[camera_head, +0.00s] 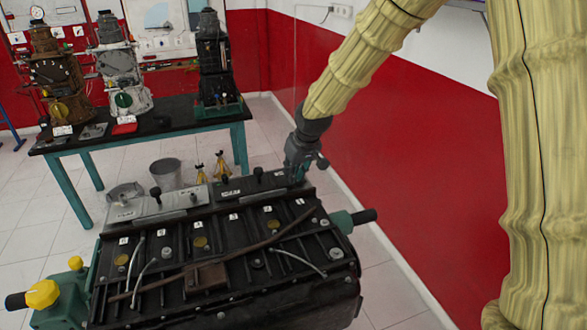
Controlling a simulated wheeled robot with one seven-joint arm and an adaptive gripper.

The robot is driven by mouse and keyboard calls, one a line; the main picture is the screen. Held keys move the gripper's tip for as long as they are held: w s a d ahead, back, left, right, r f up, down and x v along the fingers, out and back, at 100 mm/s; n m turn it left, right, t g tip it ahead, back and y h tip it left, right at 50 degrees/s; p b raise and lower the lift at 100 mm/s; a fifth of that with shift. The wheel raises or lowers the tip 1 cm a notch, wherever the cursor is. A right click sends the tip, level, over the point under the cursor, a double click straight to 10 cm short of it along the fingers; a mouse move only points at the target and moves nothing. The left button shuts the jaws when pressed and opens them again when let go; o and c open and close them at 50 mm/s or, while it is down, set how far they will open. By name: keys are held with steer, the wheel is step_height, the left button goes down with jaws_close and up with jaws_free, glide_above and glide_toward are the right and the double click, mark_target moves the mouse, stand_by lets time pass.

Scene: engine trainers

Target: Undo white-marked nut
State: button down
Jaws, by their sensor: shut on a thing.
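My gripper (297,174) points down at the far right corner of the dark engine block (232,262), at the right end of a dark grey plate (240,186). Its fingers are closed on a small part there, which they hide. The fingertips are too small to show how they sit on it. I cannot make out a white-marked nut by itself. A black knob (258,173) stands upright on the dark plate, left of my gripper. Another black knob (155,193) stands on the lighter plate (128,210) further left. Small white number labels and round yellowish caps dot the block's top.
A black handle (364,216) sticks out on the block's right, and a yellow knob (42,293) sits at its left. Behind are a bucket (165,173), yellow stands (221,166) and a table (160,124) with engine models. A red wall (430,170) is at the right.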

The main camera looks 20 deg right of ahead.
steer(key=n, duration=0.1)
steer(key=n+y+p, duration=0.1)
steer(key=n+p, duration=0.1)
steer(key=n, duration=0.1)
steer(key=shift+w+d+r+g+y, duration=0.1)
steer(key=shift+d+r+g+y, duration=0.05)
steer(key=shift+d+g+y, duration=0.15)
steer(key=n+g+y+p, duration=0.1)
steer(key=n, duration=0.2)
steer(key=shift+w+n, duration=0.15)
steer(key=shift+n, duration=0.25)
steer(key=n, duration=0.1)
steer(key=n+g, duration=0.1)
steer(key=n, duration=0.2)
steer(key=shift+w+d+y, duration=0.1)
steer(key=shift+d+y, duration=0.15)
steer(key=shift+y, duration=0.15)
steer(key=shift+w+a+n+g, duration=0.1)
steer(key=shift+n+g, duration=0.6)
steer(key=shift+n, duration=0.5)
steer(key=c, duration=1.4)
jaws_free()
steer(key=v, duration=1.1)
steer(key=shift+d+r, duration=0.25)
steer(key=shift+r, duration=0.05)
